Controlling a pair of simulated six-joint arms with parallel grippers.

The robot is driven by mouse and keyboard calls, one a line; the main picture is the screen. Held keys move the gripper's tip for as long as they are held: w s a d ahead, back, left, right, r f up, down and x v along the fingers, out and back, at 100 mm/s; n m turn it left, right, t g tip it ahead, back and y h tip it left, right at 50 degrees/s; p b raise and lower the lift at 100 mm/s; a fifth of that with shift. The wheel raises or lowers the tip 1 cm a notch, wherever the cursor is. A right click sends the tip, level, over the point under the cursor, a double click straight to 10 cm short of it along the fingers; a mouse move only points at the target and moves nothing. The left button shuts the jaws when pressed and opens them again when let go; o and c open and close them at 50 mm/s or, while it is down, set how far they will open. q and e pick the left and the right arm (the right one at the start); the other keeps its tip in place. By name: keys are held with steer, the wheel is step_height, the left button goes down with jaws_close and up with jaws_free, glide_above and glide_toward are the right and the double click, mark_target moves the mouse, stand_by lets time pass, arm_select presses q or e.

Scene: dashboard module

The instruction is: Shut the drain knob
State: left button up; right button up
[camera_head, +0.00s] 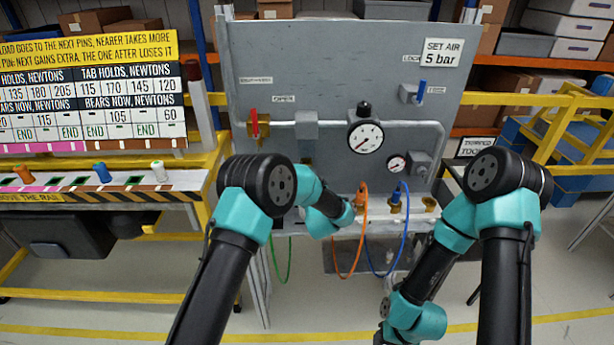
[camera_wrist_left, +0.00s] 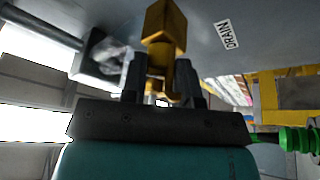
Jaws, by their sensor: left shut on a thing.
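The brass drain valve (camera_wrist_left: 166,28) hangs under the grey panel, beside the white DRAIN label (camera_wrist_left: 226,34) in the left wrist view. Its narrow lower part, the drain knob (camera_wrist_left: 158,66), sits between the two dark fingers of my left gripper (camera_wrist_left: 163,88), which is shut on it. How far the knob is turned I cannot tell. In the head view my own left arm hides this gripper and most of the valve. My right arm bends down at the lower right of the head view. The fingers of my right gripper do not show.
The grey panel (camera_head: 250,60) carries a red-handled valve (camera_head: 254,123), a large gauge (camera_head: 366,137), a small gauge (camera_head: 397,164) and a blue handle (camera_head: 421,91). Orange (camera_head: 342,268) and blue (camera_head: 378,270) hoses hang below. A bench with colored plugs (camera_head: 101,172) stands left.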

arm_select(q)
steer(key=shift+d+n+g+y, duration=0.1)
steer(key=shift+n+g+y, duration=0.2)
steer(key=shift+n, duration=0.8)
steer(key=o, duration=0.9)
steer(key=v, duration=1.7)
steer(key=shift+s+d, duration=0.1)
steer(key=shift+s, duration=0.15)
